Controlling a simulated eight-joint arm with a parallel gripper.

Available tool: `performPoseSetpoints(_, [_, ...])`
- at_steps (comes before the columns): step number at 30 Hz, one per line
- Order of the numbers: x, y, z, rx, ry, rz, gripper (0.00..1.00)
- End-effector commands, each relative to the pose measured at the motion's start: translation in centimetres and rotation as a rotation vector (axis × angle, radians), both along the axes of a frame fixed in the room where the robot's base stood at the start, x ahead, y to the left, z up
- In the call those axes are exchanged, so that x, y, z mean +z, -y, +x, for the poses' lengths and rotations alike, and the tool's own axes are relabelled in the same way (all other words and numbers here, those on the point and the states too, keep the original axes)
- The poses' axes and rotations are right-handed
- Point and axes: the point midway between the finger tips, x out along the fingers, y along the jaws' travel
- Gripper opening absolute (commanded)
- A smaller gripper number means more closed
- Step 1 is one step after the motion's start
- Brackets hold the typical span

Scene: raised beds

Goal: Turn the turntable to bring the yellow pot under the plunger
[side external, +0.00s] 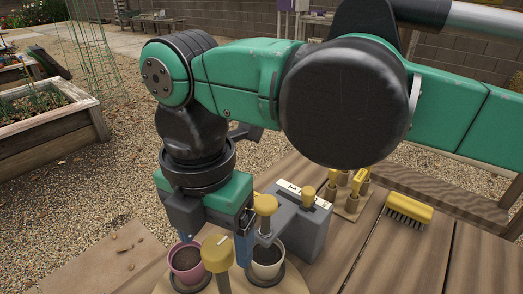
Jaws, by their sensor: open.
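The wooden turntable (163,285) shows only in part at the bottom edge. A pink pot of soil (187,276) stands on it at the left, and a cream pot of soil (265,271) to the right. The plunger (265,207), with a yellow knob, is in front of a grey stand (306,232) and appears over the cream pot. No clearly yellow pot is in view. A yellow-topped peg (217,254) stands in the foreground. My gripper (214,247) points down, open, with its blue fingers either side of the peg in the picture; contact cannot be told.
A yellow brush (409,209) lies on the plank table (355,270) at the right. A wooden rack with yellow-handled tools (353,190) stands behind the grey stand. A raised bed (40,140) is on the gravel at the left.

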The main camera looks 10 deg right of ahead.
Motion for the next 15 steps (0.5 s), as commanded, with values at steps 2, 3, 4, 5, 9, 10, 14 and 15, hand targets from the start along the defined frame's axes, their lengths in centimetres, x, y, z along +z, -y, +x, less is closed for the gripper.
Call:
performPoseSetpoints(2, [-0.9, 0.0, 0.0, -0.001, 0.0, 0.0, 0.77])
performPoseSetpoints(3, [-1.3, 0.0, 0.0, -0.001, 0.0, 0.001, 0.77])
performPoseSetpoints(4, [-1.5, 0.0, 0.0, -0.002, 0.0, 0.001, 0.77])
performPoseSetpoints(5, [-1.7, 0.0, 0.0, -0.002, 0.0, 0.001, 0.77])
performPoseSetpoints(9, [-2.2, 0.0, 0.0, -0.002, 0.0, 0.001, 0.77])
performPoseSetpoints(10, [-2.3, 0.0, 0.0, -0.002, 0.0, 0.001, 0.77])
performPoseSetpoints(14, [-2.3, 0.0, 0.0, -0.002, 0.0, 0.001, 0.77])
performPoseSetpoints(15, [-2.3, 0.0, 0.0, -0.003, 0.0, 0.001, 0.77])
